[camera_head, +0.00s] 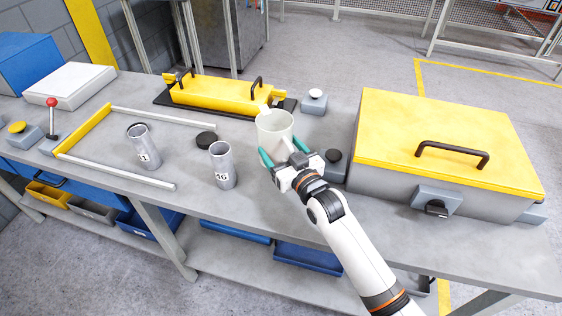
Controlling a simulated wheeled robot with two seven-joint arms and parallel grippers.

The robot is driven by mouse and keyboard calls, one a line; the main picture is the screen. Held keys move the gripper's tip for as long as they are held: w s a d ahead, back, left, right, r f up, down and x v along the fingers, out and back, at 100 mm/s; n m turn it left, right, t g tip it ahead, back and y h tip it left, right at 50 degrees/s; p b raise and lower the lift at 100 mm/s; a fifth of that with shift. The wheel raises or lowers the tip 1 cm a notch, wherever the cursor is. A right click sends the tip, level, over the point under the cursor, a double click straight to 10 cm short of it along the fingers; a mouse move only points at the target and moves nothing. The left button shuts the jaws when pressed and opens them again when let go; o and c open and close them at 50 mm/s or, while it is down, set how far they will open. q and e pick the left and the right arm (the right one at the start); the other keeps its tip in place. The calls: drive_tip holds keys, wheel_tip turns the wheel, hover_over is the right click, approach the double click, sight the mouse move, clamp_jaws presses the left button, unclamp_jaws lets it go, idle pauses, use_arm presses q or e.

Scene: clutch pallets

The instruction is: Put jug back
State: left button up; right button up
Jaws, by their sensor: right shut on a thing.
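The white jug (275,127) is near the middle of the head view, in front of the long yellow fixture. My right gripper (282,157) is shut on the jug, with its green-tipped fingers at the near side of it. The jug looks roughly upright. I cannot tell whether its base touches the bench or is slightly above it. My left gripper is not in the view.
A large grey box with a yellow lid (449,140) stands right of my arm. Two numbered metal cylinders (222,166) (144,147) and a black disc (206,139) stand to the left. A small button box (314,101) is behind the jug.

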sight(282, 161)
drive_tip(key=shift+f, duration=1.9)
drive_tip(key=shift+f, duration=0.1)
drive_tip(key=o, duration=1.2)
drive_tip(key=v, duration=1.2)
